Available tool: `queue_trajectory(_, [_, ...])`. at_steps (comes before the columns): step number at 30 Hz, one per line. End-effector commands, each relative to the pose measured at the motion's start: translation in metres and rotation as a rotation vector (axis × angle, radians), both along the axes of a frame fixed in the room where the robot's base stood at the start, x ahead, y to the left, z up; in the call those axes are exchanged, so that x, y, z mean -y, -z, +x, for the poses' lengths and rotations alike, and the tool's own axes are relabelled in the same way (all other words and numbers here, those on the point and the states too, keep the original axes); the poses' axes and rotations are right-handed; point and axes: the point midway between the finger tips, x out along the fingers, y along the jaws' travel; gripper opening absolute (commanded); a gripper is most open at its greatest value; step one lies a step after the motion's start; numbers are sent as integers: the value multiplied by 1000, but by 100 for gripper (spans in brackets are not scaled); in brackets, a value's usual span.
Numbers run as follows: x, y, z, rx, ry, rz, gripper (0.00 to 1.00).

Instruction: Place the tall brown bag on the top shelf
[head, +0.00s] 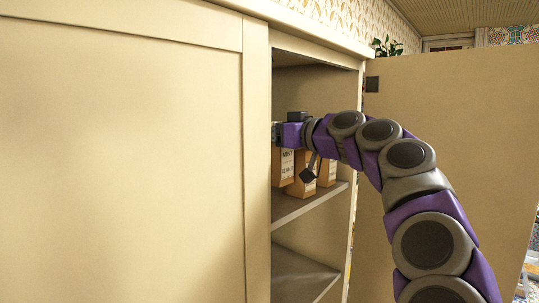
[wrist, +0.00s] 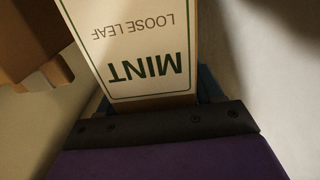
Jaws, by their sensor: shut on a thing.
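A tall brown bag with a white MINT loose leaf label (head: 286,167) is inside the cabinet, partly hidden by the cabinet's front frame. In the wrist view the same bag (wrist: 135,50) sits between my fingers, its label upside down. My gripper (head: 279,134) is shut on the bag near its top, and it also shows in the wrist view (wrist: 153,102). Whether the bag's base touches the shelf (head: 320,199) cannot be told. My arm reaches in through the open right side.
Other brown packages (head: 326,173) stand close to the right of the held bag; brown shapes (wrist: 30,40) show beside it in the wrist view. A lower shelf (head: 300,272) looks empty. The left door (head: 120,150) is closed, and the right door (head: 450,130) stands open.

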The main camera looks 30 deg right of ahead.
Motion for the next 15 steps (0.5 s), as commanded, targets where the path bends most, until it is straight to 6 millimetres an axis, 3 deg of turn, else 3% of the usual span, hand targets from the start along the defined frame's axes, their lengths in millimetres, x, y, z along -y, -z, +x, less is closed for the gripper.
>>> queue_trajectory(15, [1, 36, 0, 0, 2, 3, 12])
